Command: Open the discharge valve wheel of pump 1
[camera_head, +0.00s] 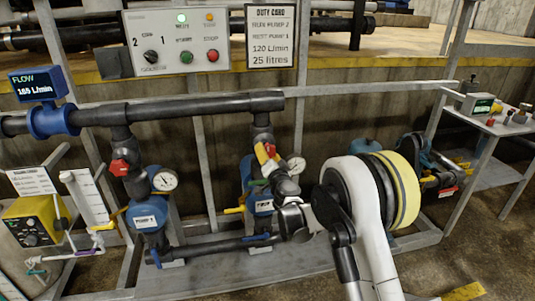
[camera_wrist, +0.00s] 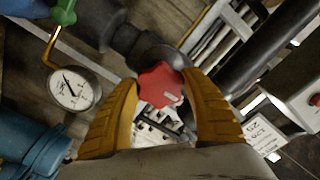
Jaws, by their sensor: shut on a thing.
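My gripper (camera_head: 267,157) is at the discharge pipe above the right-hand blue pump (camera_head: 247,172), whose tag is too small to read surely. In the wrist view my yellow fingers (camera_wrist: 161,82) are shut on a red valve wheel (camera_wrist: 158,88), one on each side. The wheel is mostly hidden by my gripper in the head view. Another red valve wheel (camera_head: 118,167) sits on the left-hand pipe, above a blue pump (camera_head: 147,214) whose tag seems to read PUMP 1. No gripper is near that left wheel.
A pressure gauge (camera_wrist: 74,88) and a green handle (camera_wrist: 64,13) are beside my fingers. The flow display (camera_head: 38,83) seems to read 165 L/min. A control box (camera_head: 176,41) and duty card (camera_head: 271,37) hang above. Dark pipes and grey rails frame the pumps.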

